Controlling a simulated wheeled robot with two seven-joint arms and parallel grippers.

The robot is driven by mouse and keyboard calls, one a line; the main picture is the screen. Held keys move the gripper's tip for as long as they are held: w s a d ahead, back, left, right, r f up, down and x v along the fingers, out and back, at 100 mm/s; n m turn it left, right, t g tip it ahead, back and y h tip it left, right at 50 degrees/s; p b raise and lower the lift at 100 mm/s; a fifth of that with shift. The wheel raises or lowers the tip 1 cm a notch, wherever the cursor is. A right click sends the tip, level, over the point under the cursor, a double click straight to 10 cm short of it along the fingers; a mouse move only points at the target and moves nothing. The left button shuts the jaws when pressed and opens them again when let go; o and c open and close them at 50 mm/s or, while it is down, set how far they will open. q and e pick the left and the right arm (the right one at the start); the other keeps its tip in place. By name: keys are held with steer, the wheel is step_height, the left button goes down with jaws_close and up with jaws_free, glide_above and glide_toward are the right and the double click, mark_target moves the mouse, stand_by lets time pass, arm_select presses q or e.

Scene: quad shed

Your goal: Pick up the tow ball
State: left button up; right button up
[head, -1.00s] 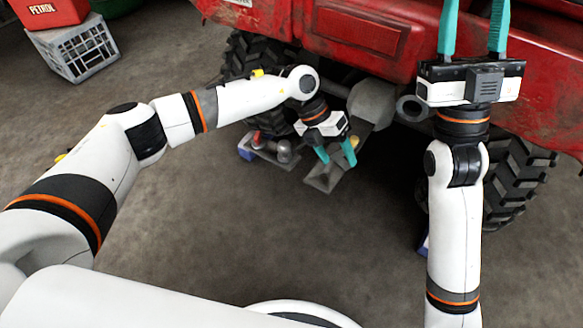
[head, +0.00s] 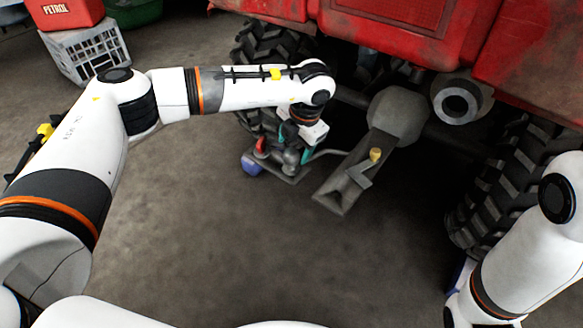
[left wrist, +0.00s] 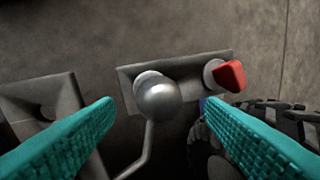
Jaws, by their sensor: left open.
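The tow ball (head: 291,158) is a grey metal ball standing on a flat grey plate (head: 283,176) at the rear of the red vehicle. In the left wrist view the ball (left wrist: 158,98) shows large and shiny, near the middle. My left gripper (head: 294,146) points down over the ball, with its teal fingers spread. In the left wrist view its fingertips (left wrist: 158,105) lie to the left and right of the ball, with a gap on each side. Whether they reach down level with it I cannot tell. My right gripper is out of view.
A red-topped part (left wrist: 229,75) stands on the plate beside the ball. The angular hitch receiver (head: 345,190), with a yellow-capped pin (head: 375,155), is close to the right. A tyre (head: 270,42) is behind. The floor in front is clear.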

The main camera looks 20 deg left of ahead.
mark_target(293, 152)
arm_select(q)
steer(key=b+x, duration=0.4)
steer(key=x, duration=0.1)
steer(key=shift+f+b, duration=0.2)
steer(key=shift+b, duration=0.2)
steer(key=shift+r, duration=0.15)
jaws_close()
